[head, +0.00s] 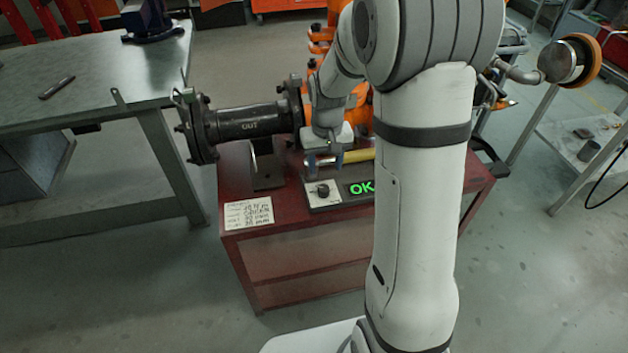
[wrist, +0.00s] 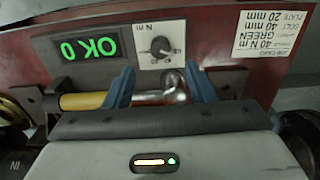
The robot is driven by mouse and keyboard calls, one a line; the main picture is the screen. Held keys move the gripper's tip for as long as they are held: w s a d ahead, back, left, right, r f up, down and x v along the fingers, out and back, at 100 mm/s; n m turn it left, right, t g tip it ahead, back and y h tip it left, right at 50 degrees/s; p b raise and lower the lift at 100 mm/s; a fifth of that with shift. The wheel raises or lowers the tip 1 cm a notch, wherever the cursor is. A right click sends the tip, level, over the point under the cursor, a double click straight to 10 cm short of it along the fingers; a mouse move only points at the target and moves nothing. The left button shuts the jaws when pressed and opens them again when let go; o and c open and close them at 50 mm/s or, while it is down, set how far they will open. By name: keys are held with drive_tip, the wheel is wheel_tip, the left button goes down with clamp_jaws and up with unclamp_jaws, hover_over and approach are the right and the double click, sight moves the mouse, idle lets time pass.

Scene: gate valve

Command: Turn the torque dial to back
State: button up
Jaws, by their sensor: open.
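The torque dial (head: 323,191) is a small dark knob on a pale panel at the front of the red cart. In the wrist view the dial (wrist: 160,46) sits just beyond my fingertips, marked "N m"; its pointer setting is too small to read surely. A black display (head: 358,187) beside it glows green with "OK"; in the wrist view the display (wrist: 85,48) reads "OK 0", upside down. My gripper (head: 326,162) is open behind the dial, not touching it. In the wrist view the blue fingers of my gripper (wrist: 160,71) stand wide apart.
A tool with a yellow handle (wrist: 80,101) and metal head (wrist: 172,88) lies close by the fingers. A black pipe (head: 248,122) marked "OUT" stands at the left. A written note (head: 248,213) lies on the cart's front left. A metal table (head: 90,70) stands farther left.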

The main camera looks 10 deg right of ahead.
sight(324, 188)
drive_tip(key=shift+w+f, duration=0.2)
drive_tip(key=shift+f, duration=0.35)
drive_tip(key=shift+w+f, duration=0.2)
drive_tip(key=shift+f, duration=0.35)
wheel_tip(324, 188, down, 7)
drive_tip(key=shift+f+b, duration=0.1)
drive_tip(key=shift+b, duration=0.4)
